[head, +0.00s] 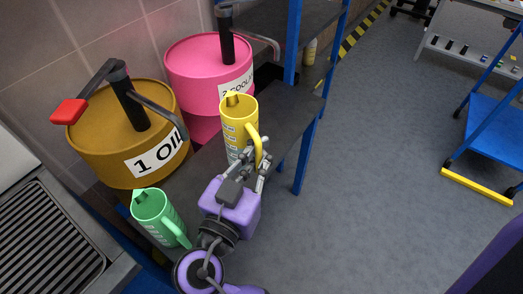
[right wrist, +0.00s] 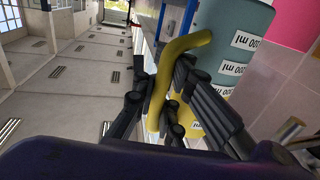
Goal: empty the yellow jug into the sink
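The yellow jug (head: 236,122) stands upright at the edge of the dark shelf in front of the pink drum. Its base is hidden behind my right gripper (head: 254,164). The right gripper's fingers lie on both sides of the jug's yellow handle and appear shut on it. In the right wrist view the handle (right wrist: 176,62) runs between the fingers (right wrist: 160,105), close to a grey-teal surface with ml labels. A ribbed metal drain surface, apparently the sink (head: 112,247), shows at the lower left. My left gripper is out of view.
A green jug (head: 153,207) stands on the shelf left of my right gripper. The brown "1 OIL" drum (head: 100,130) and the pink drum (head: 195,70) stand behind. A blue post (head: 292,50) rises to the right. Open floor (head: 380,150) lies right of the shelf.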

